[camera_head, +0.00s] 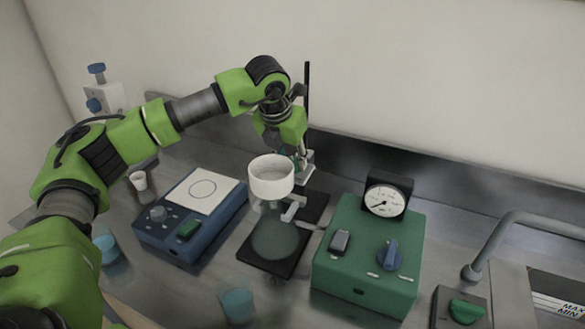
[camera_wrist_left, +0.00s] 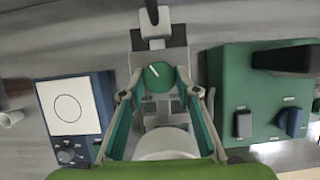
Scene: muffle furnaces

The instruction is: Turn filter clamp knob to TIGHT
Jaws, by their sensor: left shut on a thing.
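The green clamp knob (camera_wrist_left: 158,75) with a white pointer mark sits on the grey clamp between my left gripper's fingertips in the left wrist view. Its mark points up and slightly left. Small labels sit below it on either side, too small to read surely. My left gripper (camera_wrist_left: 159,84) is shut on the knob, one finger on each side. In the head view the left gripper (camera_head: 298,158) reaches down at the clamp by the stand, behind the white funnel (camera_head: 271,177); the knob is mostly hidden there. My right gripper is not in view.
The funnel stands on a flask (camera_head: 275,240) on a dark base, close in front of my left gripper. A blue stirrer (camera_head: 180,240) is left, a green pump box (camera_head: 340,285) with gauge (camera_head: 385,201) right. Beakers stand in front and left.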

